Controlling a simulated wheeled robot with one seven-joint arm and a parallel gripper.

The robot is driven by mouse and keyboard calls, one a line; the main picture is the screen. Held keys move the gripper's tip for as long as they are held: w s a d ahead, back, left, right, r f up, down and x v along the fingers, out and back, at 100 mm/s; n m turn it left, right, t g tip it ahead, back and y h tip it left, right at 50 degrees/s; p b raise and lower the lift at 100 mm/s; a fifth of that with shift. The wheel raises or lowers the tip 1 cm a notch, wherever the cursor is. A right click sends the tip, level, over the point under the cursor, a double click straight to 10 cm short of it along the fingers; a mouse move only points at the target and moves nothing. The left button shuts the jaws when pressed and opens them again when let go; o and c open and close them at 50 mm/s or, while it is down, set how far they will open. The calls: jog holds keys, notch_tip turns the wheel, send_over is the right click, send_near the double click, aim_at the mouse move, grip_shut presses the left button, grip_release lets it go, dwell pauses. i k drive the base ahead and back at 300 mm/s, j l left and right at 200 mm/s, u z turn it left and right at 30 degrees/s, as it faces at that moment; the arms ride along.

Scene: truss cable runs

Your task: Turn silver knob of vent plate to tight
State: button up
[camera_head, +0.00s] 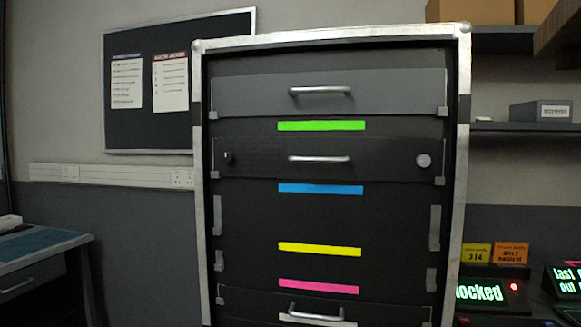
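A silver round knob (423,160) sits at the right end of a dark plate (260,158) on the front of a tall black rack. The plate has a silver bar handle (319,158) in its middle and a small dark knob (228,158) with a light mark at its left end. No lettering on the plate can be read, so I cannot tell for sure that it is the vent plate, nor how tight the knob is. My gripper is not in view.
The rack's silver frame (203,240) surrounds the plates. A grey drawer (250,95) with a handle is above, coloured strips and another handled drawer (255,300) below. A blue-topped desk (45,243) stands left. Lit displays (482,293) and shelves (510,127) are right.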

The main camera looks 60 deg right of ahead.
aim_at(424, 161)
jog(key=z, duration=1.25)
